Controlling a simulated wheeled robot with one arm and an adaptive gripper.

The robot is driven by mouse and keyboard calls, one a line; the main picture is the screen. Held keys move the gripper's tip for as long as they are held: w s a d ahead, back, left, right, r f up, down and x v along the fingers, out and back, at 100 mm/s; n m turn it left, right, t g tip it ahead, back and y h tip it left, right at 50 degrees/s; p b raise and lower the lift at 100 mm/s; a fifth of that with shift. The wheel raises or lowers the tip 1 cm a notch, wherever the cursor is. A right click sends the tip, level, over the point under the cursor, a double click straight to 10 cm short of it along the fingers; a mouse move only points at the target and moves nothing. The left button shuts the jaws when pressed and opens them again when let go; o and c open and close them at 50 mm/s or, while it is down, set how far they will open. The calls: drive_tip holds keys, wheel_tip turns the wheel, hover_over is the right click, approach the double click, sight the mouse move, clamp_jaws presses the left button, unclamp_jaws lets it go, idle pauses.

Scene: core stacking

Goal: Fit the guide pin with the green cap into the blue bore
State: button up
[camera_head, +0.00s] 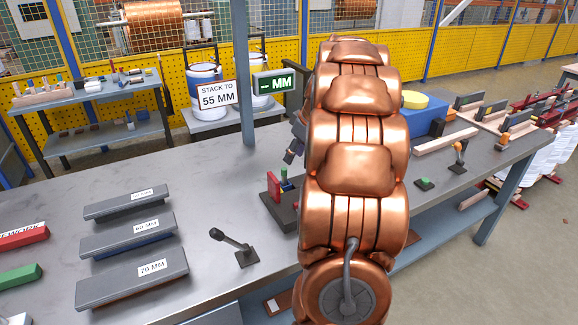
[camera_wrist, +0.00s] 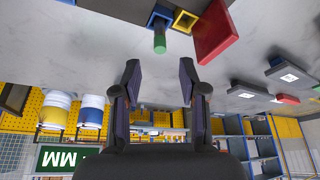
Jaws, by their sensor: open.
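The green-capped guide pin (camera_head: 284,175) stands upright at the dark fixture (camera_head: 286,216) left of my arm. In the wrist view the green cap (camera_wrist: 160,41) lines up with the square blue bore (camera_wrist: 152,19) and overlaps its edge; the pin appears to be in the bore. Its depth cannot be told. My gripper (camera_wrist: 160,80) is open and empty, its two dark fingers apart, with the cap beyond the fingertips and between their lines. In the head view my gripper (camera_head: 297,138) is mostly hidden by my copper arm, above the fixture.
A yellow square bore (camera_wrist: 186,20) and a red block (camera_wrist: 215,35) sit beside the blue bore. A black lever (camera_head: 234,243) and grey labelled bars (camera_head: 130,240) lie left on the table. A blue box (camera_head: 424,120) stands right. The table's middle left is clear.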

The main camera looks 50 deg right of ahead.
drive_tip(key=shift+v, duration=1.35)
drive_tip(key=s+a+f+g+y, duration=0.1)
drive_tip(key=s+a+g, duration=0.15)
drive_tip(key=a, duration=1.05)
drive_tip(key=s+a+f+g, duration=0.1)
drive_tip(key=s+a, duration=0.2)
drive_tip(key=a, duration=0.9)
drive_tip(key=s+a+f+g, duration=0.1)
drive_tip(key=s+a+f, duration=0.2)
drive_tip(key=s+a, duration=0.3)
drive_tip(key=s+a+f+m+g+h, duration=0.1)
drive_tip(key=s+a, duration=0.6)
drive_tip(key=s, duration=0.7)
wheel_tip(320, 180, down, 2)
drive_tip(key=shift+f+m+g+h, duration=0.25)
drive_tip(key=shift+m+g+h, duration=0.05)
drive_tip(key=shift+g, duration=0.15)
drive_tip(key=shift+a, duration=0.1)
wheel_tip(320, 180, up, 9)
drive_tip(key=p, duration=0.9)
drive_tip(key=shift+r, duration=0.2)
